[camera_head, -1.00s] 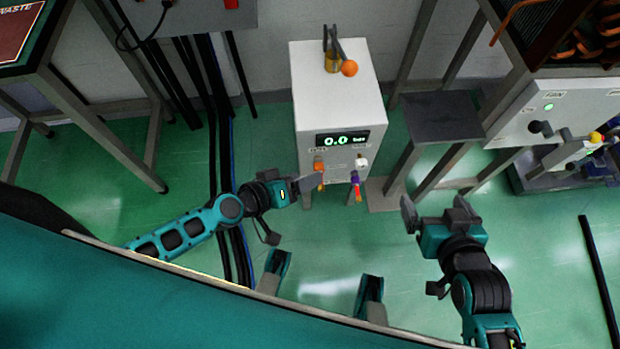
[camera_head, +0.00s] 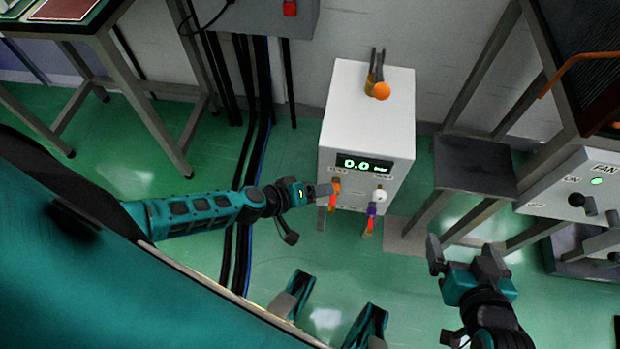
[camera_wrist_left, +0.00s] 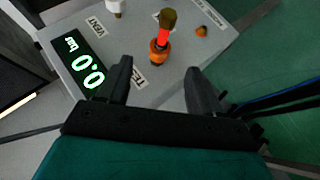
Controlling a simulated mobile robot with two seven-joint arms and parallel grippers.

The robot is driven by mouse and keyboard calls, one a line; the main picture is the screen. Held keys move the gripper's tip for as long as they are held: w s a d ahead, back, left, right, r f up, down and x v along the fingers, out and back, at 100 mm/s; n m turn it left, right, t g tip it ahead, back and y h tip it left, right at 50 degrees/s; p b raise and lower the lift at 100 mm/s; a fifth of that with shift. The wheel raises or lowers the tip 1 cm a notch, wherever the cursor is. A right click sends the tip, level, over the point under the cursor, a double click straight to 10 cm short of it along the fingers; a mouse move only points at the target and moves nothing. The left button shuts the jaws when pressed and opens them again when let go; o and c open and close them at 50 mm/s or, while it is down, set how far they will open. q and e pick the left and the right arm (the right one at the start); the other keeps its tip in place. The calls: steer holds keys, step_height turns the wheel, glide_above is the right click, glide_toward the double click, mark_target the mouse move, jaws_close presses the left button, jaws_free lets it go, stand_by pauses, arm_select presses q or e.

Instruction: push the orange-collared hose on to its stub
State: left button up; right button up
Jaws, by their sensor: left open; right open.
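The orange-collared hose shows on the front of the white box in the head view (camera_head: 335,186) and left wrist view (camera_wrist_left: 158,52). In the wrist view it has an orange collar, a red length and a brown end. I cannot tell how far the collar sits on its stub. My left gripper (camera_head: 325,197) is open at the box's lower left front. In the wrist view its two fingers (camera_wrist_left: 159,72) stand apart, with the collar ahead, between their lines and not gripped. My right gripper (camera_head: 462,252) is open and empty at the lower right, away from the box.
The white box (camera_head: 368,110) shows 0.0 bar on its display (camera_head: 364,164). A white fitting (camera_head: 379,194) and a purple-collared piece (camera_head: 371,211) are right of the orange collar. A small orange cone (camera_wrist_left: 201,31) is on the panel. A dark stand (camera_head: 474,163) is to the right.

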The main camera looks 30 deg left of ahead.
mark_target(331, 205)
arm_select(q)
steer(key=shift+b+x, duration=1.7)
steer(key=shift+x, duration=2.1)
steer(key=shift+c, duration=0.4)
jaws_close()
steer(key=shift+s+d, duration=0.1)
steer(key=shift+s, duration=0.15)
steer(key=shift+s+d+p, duration=0.15)
steer(key=shift+s+d, duration=0.05)
steer(key=shift+s, duration=0.45)
steer(key=shift+s+d+p, duration=0.15)
steer(key=shift+s+d, duration=0.05)
steer(key=shift+s, duration=0.45)
steer(key=shift+s+d+p, duration=0.15)
steer(key=shift+s+d, duration=0.05)
steer(key=shift+s, duration=0.5)
